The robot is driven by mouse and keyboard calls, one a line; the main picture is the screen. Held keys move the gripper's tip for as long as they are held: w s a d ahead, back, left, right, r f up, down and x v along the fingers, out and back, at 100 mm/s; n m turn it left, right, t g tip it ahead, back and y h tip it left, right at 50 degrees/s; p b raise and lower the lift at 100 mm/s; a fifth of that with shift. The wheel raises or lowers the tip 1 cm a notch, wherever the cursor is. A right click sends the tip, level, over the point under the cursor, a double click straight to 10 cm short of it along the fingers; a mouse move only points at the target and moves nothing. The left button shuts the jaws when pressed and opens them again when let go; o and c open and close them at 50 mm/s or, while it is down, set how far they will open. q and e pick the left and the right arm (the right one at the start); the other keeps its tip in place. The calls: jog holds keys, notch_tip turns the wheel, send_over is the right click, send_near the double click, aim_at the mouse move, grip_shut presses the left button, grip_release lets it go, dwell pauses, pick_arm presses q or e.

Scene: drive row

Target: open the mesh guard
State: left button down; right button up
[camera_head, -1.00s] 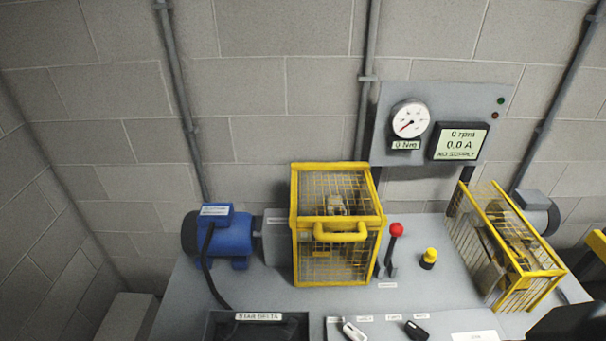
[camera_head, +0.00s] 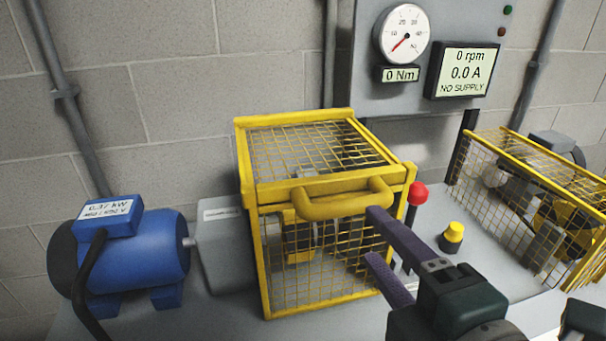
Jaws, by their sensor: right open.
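The yellow mesh guard (camera_head: 323,156) stands closed on the bench in the middle of the head view, with machine parts behind its mesh. Its thick yellow handle (camera_head: 342,204) runs across the upper front edge. My right gripper (camera_head: 374,238) comes in from the lower right. Its two purple-grey fingers are apart, with nothing seen between them. The upper fingertip overlaps the right end of the handle in the picture; I cannot tell whether it touches. My left gripper is not in view.
A blue motor (camera_head: 139,254) stands left of the guard. A red-knobbed lever (camera_head: 416,196) and a yellow button (camera_head: 452,237) are just right of it, close to my right gripper. A second mesh guard (camera_head: 540,205) stands farther right. A gauge panel (camera_head: 436,40) hangs behind.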

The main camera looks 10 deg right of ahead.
aim_at(352, 211)
jog(key=x, duration=0.9)
jog(key=shift+w+r, duration=0.1)
grip_shut()
dwell(1.2)
